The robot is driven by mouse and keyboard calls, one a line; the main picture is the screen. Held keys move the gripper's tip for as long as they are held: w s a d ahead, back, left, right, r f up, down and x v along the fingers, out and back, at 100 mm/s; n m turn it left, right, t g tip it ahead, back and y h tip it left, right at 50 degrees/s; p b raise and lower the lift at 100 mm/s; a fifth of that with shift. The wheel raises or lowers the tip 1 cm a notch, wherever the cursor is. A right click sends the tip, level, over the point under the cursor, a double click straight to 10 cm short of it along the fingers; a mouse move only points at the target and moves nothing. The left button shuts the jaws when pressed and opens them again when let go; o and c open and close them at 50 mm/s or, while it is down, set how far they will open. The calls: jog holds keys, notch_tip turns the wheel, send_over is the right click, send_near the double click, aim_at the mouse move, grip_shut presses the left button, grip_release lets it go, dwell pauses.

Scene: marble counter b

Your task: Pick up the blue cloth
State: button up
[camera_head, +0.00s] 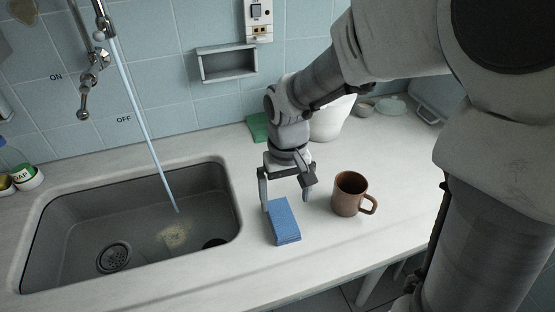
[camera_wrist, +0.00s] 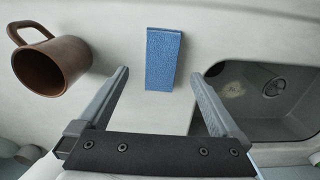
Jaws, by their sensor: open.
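The blue cloth (camera_head: 283,221) is a folded rectangular block lying flat on the pale counter, just right of the sink in the head view. It also shows in the wrist view (camera_wrist: 163,59), at top centre. My gripper (camera_head: 285,201) is above the counter at the cloth, with its two fingers apart. In the wrist view my gripper (camera_wrist: 160,76) has one finger to each side of the cloth's near end, with nothing between the fingers gripped. Whether the fingers are level with the cloth is hard to tell.
A brown mug (camera_head: 349,194) stands close to the right of my gripper. The sink (camera_head: 70,235), with running water, lies to the left. A white container (camera_head: 330,120) and a green item (camera_head: 258,127) stand behind my arm. The counter's front edge is near the cloth.

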aim_at(282, 217)
notch_tip(282, 217, down, 3)
jog(key=shift+f+b, duration=0.1)
jog(key=shift+b, duration=0.2)
jog(key=shift+w+a+f+b, duration=0.15)
jog(key=shift+f+b, duration=0.15)
jog(key=shift+f, duration=0.55)
jog(key=shift+w+a+f+b, duration=0.1)
jog(key=shift+f+b, duration=0.2)
jog(key=shift+f, duration=0.6)
jog(key=shift+w+a+f+b, duration=0.15)
jog(key=shift+f+b, duration=0.15)
jog(key=shift+f, duration=0.55)
jog(key=shift+d, duration=0.1)
jog(key=c, duration=1.3)
